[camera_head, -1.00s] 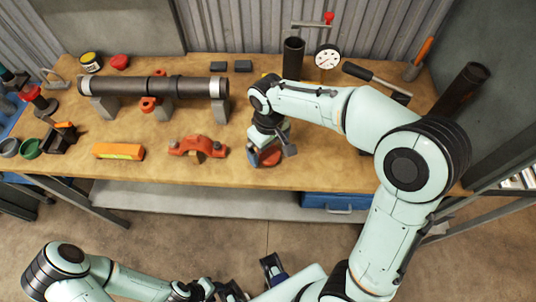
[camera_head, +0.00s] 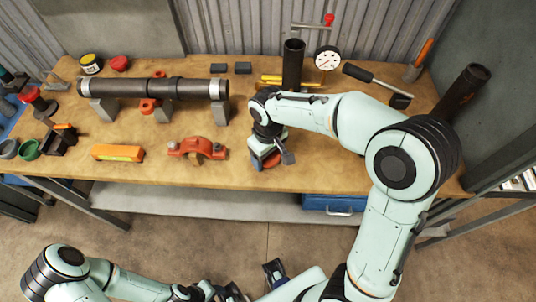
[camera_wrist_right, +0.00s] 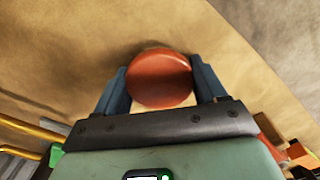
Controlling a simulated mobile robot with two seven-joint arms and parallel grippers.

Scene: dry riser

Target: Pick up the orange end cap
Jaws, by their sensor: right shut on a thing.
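The orange end cap (camera_wrist_right: 160,78) is a round, reddish-orange disc between the two blue fingers of my right gripper (camera_wrist_right: 161,84) in the right wrist view. The fingers are shut on its sides. In the head view, my right gripper (camera_head: 266,161) points down at the front of the bench, right of the orange clamp, and hides most of the cap. I cannot tell whether the cap still touches the bench. My left gripper (camera_head: 235,291) is low at the bottom edge, partly cut off, and its fingers are unclear.
The wooden bench (camera_head: 220,180) holds a dark pipe (camera_head: 150,88) on grey supports, an orange clamp (camera_head: 198,149), an orange level (camera_head: 118,153) and a red cap (camera_head: 120,62). A black upright tube (camera_head: 293,62) and a gauge (camera_head: 327,59) stand behind my right arm.

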